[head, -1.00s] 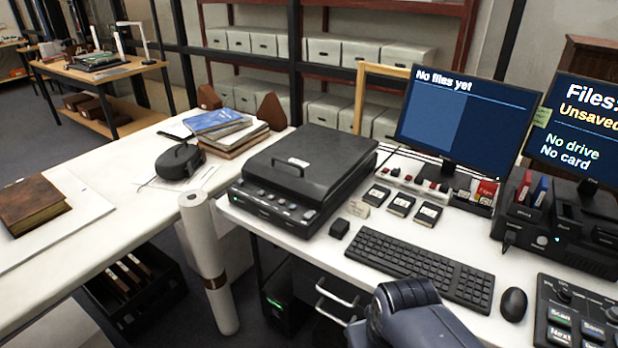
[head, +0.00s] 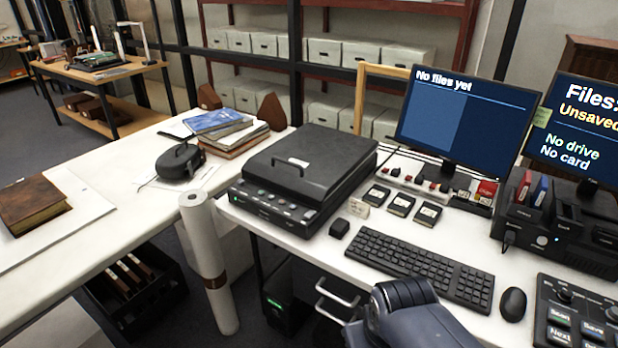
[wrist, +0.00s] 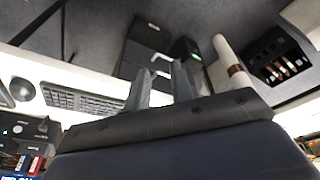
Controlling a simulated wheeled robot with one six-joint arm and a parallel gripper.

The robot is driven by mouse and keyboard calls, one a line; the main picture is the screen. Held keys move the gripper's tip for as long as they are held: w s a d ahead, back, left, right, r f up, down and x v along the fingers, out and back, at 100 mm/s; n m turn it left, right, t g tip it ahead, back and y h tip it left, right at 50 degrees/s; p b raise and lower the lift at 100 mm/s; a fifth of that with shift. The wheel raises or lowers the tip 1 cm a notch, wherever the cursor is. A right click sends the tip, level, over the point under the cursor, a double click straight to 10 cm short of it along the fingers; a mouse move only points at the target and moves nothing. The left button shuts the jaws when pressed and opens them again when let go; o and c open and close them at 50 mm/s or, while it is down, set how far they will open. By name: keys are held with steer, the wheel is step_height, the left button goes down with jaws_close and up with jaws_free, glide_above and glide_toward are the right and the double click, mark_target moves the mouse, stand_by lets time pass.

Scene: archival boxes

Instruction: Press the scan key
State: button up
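The scan key (head: 559,318) is a dark key labelled "Scan" in green, at the lower right of the head view. It sits on a black control panel (head: 575,297) with knobs and other labelled keys, cut off by the picture edge. The scan key does not show in the wrist view. My gripper (wrist: 162,82) shows in the wrist view with its two grey fingers apart and nothing between them. In the head view my arm is at the bottom centre, left of the panel and apart from it; the fingertips do not show there.
A keyboard (head: 420,268) and a mouse (head: 513,304) lie between my arm and the screens. A black scanner (head: 305,170) stands on the desk's left part. The left monitor (head: 465,115) shows no files; the right one (head: 580,130) reads "Unsaved", "No drive", "No card".

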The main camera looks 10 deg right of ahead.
jaws_close()
stand_by(1.2)
